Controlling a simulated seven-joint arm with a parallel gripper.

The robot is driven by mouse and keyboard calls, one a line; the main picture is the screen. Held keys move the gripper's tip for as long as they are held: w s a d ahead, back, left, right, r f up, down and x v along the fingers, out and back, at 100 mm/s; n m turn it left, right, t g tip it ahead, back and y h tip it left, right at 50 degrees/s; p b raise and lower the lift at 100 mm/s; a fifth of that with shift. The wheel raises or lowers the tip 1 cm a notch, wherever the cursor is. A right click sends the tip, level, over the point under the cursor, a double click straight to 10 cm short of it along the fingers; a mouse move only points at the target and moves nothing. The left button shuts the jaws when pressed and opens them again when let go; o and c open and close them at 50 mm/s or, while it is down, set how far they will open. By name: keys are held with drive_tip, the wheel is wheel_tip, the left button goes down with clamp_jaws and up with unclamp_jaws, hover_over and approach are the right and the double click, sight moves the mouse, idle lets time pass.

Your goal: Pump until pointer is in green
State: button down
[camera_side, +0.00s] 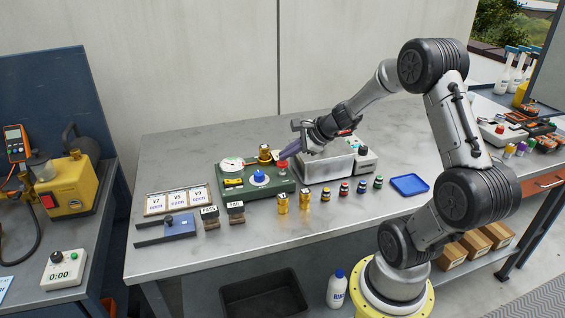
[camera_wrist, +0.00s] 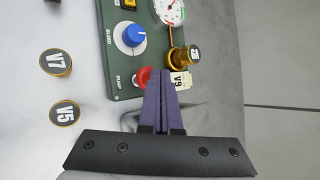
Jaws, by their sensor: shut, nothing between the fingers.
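The green test unit (camera_side: 243,187) stands on the grey bench and also shows in the wrist view (camera_wrist: 120,75). Its white gauge (camera_side: 232,164) is partly cut off at the top of the wrist view (camera_wrist: 171,10); I cannot read the pointer reliably. A red button (camera_wrist: 143,76) marked PUMP sits on the unit near a blue BLEED knob (camera_wrist: 131,36). My gripper (camera_wrist: 165,72) has its purple fingers closed together with nothing between them. In the wrist view the tips overlap the button's edge; whether they touch it I cannot tell. They show above the unit's right end in the side view (camera_side: 283,156).
A gold-capped valve (camera_wrist: 181,57) tagged V9 stands on the unit close beside my fingers. Loose valves V7 (camera_wrist: 56,62) and V5 (camera_wrist: 65,110) stand in front. A metal box (camera_side: 325,168) is right of the unit. PASS and FAIL blocks (camera_side: 210,216) stand at the front left.

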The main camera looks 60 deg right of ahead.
sight(286, 163)
drive_tip(key=shift+s+f, duration=0.1)
drive_tip(key=shift+f, duration=1.2)
idle(1.0)
drive_tip(key=shift+r, duration=1.75)
drive_tip(key=shift+r, duration=0.1)
drive_tip(key=shift+r, duration=2.45)
